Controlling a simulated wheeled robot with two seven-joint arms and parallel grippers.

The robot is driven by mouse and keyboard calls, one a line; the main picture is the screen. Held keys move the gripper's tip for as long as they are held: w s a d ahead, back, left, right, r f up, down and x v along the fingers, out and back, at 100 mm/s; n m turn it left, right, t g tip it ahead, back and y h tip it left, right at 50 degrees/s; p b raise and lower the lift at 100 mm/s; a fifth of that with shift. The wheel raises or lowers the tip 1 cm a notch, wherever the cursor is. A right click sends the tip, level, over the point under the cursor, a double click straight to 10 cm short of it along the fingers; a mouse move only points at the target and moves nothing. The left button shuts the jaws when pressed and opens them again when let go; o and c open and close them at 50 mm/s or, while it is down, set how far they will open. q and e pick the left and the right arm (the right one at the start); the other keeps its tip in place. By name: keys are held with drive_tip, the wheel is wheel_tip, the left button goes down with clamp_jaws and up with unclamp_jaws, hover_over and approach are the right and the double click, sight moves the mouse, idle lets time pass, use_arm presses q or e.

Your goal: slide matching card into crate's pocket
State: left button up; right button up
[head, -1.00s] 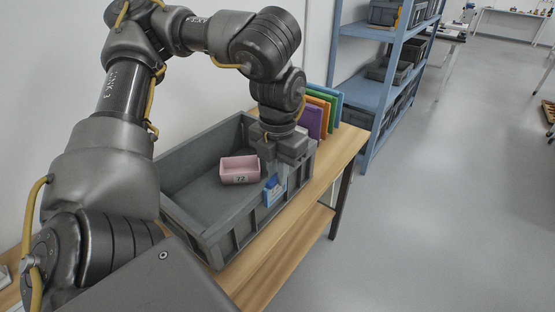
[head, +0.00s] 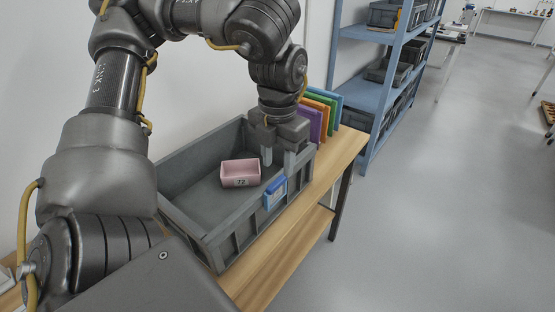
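A grey crate (head: 207,237) stands on the wooden table. A blue and white card (head: 274,194) sits upright at the crate's front long wall, where the pocket is; how deep it sits I cannot tell. A pink box (head: 240,172) marked 72 lies inside the crate on its floor. My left gripper (head: 278,158) points down over the right end of the crate, above and just behind the card. Its two fingers are apart, with nothing seen between them. My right gripper is not in view.
Purple, orange, green and blue upright panels (head: 311,121) stand on the table behind the crate's right end. A blue shelf rack (head: 365,90) with grey bins stands beyond. The wooden table (head: 336,158) is bare at its right end.

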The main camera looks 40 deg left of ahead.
sight(277, 181)
use_arm(q)
wheel_tip(277, 181, up, 6)
drive_tip(key=p, duration=0.1)
idle(0.7)
wheel_tip(277, 181, down, 11)
drive_tip(key=b, duration=0.2)
drive_tip(key=shift+r+b, duration=0.2)
drive_tip(key=shift+b, duration=0.2)
wheel_tip(277, 181, up, 12)
drive_tip(key=p, duration=0.4)
wheel_tip(277, 181, down, 13)
drive_tip(key=b, duration=0.4)
drive_tip(key=shift+r, duration=0.2)
wheel_tip(277, 181, up, 7)
drive_tip(key=p, duration=0.3)
drive_tip(key=shift+f, duration=0.1)
